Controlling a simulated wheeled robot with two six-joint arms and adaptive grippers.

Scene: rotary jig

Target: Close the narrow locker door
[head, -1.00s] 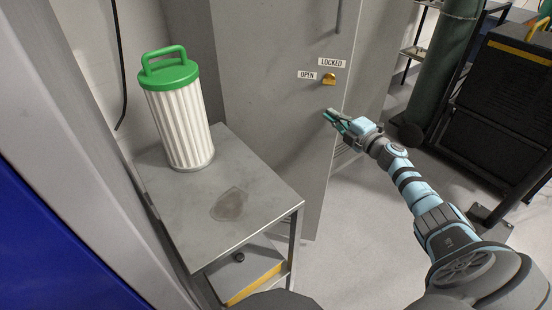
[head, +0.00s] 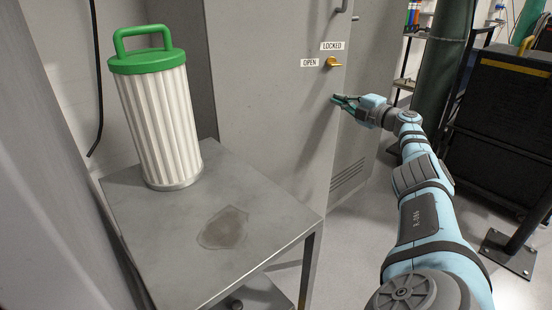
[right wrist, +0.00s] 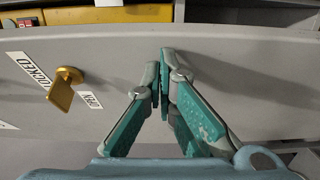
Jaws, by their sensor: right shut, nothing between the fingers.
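The narrow locker door (head: 265,110) is a tall grey panel in the middle of the head view. It stands at an angle, with its free edge to the right. Near that edge is a yellow latch knob (head: 333,62) between the OPEN and LOCKED labels; the knob also shows in the right wrist view (right wrist: 64,88). My right gripper (head: 335,98) is shut and empty, just below the knob by the door's edge. In the right wrist view its fingertips (right wrist: 163,65) meet in front of the door face; I cannot tell whether they touch it. My left gripper is not in view.
A grey metal side table (head: 160,235) stands left of the door, carrying a white pleated filter (head: 160,125) with a green handle. A dark cabinet (head: 500,125) and a green cylinder (head: 440,75) stand at the right. Yellow-fronted items (right wrist: 110,14) show beyond the door's edge.

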